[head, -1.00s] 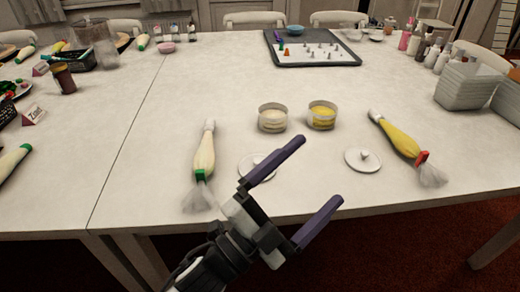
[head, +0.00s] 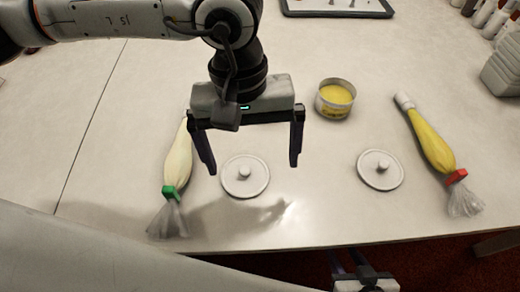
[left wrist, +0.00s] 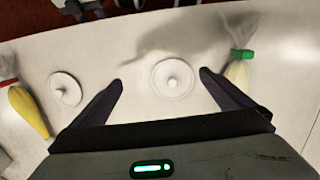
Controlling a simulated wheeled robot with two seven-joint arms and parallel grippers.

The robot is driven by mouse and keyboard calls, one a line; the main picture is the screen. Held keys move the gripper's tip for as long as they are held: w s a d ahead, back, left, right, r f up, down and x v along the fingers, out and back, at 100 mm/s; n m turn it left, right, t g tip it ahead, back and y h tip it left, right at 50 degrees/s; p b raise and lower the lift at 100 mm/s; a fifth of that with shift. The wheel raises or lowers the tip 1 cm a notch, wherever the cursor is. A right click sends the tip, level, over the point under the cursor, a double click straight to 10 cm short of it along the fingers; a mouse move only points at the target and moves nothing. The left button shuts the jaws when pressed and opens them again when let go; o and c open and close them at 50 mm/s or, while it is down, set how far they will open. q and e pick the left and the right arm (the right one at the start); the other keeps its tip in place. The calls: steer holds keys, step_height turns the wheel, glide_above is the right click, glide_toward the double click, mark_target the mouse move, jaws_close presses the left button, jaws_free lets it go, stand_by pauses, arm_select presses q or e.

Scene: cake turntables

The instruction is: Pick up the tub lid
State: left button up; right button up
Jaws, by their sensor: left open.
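A round white tub lid (head: 245,176) with a small knob lies flat on the table. My left gripper (head: 252,166) is open and empty above it, pointing down, one finger to either side in the picture. In the left wrist view this lid (left wrist: 172,78) shows between the fingertips (left wrist: 160,76), not gripped. A second white lid (head: 380,170) lies to the right; it also shows in the left wrist view (left wrist: 65,89). A tub with yellow contents (head: 335,98) stands uncovered behind the lids. My right gripper (head: 361,272) is partly seen at the bottom edge.
A piping bag with cream filling and a green band (head: 176,172) lies left of the near lid. A yellow piping bag with a red band (head: 435,150) lies at the right. A dark tray (head: 337,12) is at the back. The table's front edge is close.

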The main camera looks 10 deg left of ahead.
mark_target(244, 170)
arm_select(q)
steer(key=shift+w+a+t+y, duration=0.4)
steer(key=shift+w+a+y, duration=0.1)
steer(key=shift+w+a, duration=0.75)
step_height(244, 170, down, 4)
steer(key=shift+r, duration=0.2)
steer(key=shift+f, duration=2.95)
steer(key=c, duration=1)
